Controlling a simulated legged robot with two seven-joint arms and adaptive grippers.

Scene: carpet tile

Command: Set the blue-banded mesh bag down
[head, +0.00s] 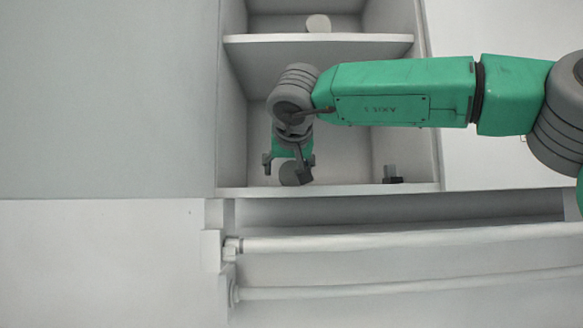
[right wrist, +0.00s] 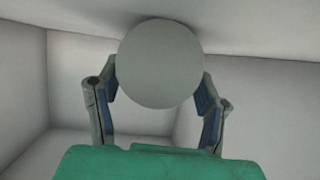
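I see no blue-banded mesh bag in either view. My right gripper (head: 289,165) reaches down into the lower shelf compartment, its fingers spread apart. A plain grey round object (head: 291,175) is at the fingertips near the compartment floor. In the right wrist view the round object (right wrist: 160,63) shows as a smooth grey disc between the blue-padded fingers (right wrist: 159,90) and covers part of their tips. In the head view there is a gap at its left side, and I see no firm grip. My left gripper is not in view.
The white shelf unit (head: 318,40) has side walls close around my right gripper. A small dark item (head: 392,175) stands at the compartment's right. Another pale round object (head: 318,23) is on the upper shelf. White rails (head: 400,240) run below.

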